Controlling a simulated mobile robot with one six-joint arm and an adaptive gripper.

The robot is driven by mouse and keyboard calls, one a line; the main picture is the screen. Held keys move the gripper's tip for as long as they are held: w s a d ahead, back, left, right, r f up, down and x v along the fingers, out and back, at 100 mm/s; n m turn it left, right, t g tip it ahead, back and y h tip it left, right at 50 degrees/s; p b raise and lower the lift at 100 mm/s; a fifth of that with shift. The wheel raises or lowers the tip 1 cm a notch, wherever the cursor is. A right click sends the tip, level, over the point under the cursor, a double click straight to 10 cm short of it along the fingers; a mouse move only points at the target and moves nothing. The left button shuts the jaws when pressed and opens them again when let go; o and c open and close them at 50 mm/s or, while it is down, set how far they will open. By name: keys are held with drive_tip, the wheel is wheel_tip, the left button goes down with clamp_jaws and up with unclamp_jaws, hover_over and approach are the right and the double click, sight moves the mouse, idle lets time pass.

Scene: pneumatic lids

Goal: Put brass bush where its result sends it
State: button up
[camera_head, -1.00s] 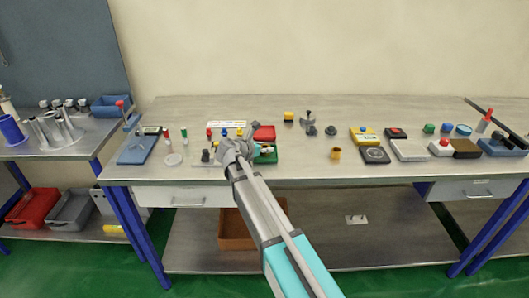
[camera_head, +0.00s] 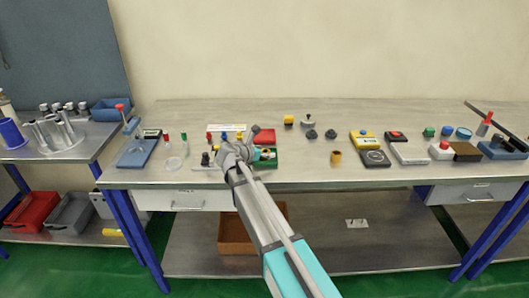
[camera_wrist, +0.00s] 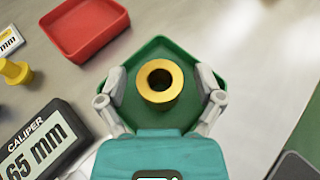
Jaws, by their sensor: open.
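The brass bush (camera_wrist: 160,81), a ring with a dark bore, stands upright in a green tray (camera_wrist: 160,48) in the wrist view. My gripper (camera_wrist: 160,100) is open, with one finger on each side of the bush and clear gaps between. In the head view my gripper (camera_head: 240,150) is at the green tray (camera_head: 266,163) and partly hides it. A caliper display (camera_wrist: 37,144) at the left in the wrist view reads "65 mm", its left part cut off.
A red tray (camera_wrist: 84,28) lies beyond the green one; it also shows in the head view (camera_head: 265,137). A yellow knob (camera_wrist: 14,72) is at the left. Another brass-coloured cylinder (camera_head: 336,157) stands on the bench (camera_head: 400,115). Bare bench surrounds it.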

drive_tip(key=shift+r, duration=0.15)
drive_tip(key=shift+s+a+r+p, duration=0.25)
drive_tip(key=shift+s+a+p, duration=0.1)
drive_tip(key=shift+p, duration=0.1)
drive_tip(key=p+v, duration=0.4)
drive_tip(key=v, duration=0.7)
idle(0.4)
drive_tip(key=s+d+f+m+g, duration=0.1)
drive_tip(key=d+m, duration=0.1)
drive_tip(key=d, duration=0.1)
drive_tip(key=s+d+f+m+g+y, duration=0.1)
drive_tip(key=s+d+f+m, duration=0.1)
drive_tip(key=d, duration=0.1)
drive_tip(key=s+d+f+m+g, duration=0.1)
drive_tip(key=d+m, duration=0.2)
drive_tip(key=d, duration=0.1)
drive_tip(key=shift+s+d+f+g, duration=0.1)
drive_tip(key=shift+s+f+g, duration=0.05)
drive_tip(key=shift+f+g, duration=0.15)
drive_tip(key=s+d+f+m+g+y, duration=0.3)
drive_tip(key=s+d+m, duration=0.3)
drive_tip(key=s+m, duration=0.3)
drive_tip(key=s+d+f+m+g+y, duration=0.3)
drive_tip(key=s+d+f+m+y, duration=0.1)
drive_tip(key=s+d+m, duration=0.3)
drive_tip(key=s+m+y, duration=0.1)
drive_tip(key=s+m, duration=0.1)
drive_tip(key=m, duration=0.2)
drive_tip(key=shift+y, duration=0.3)
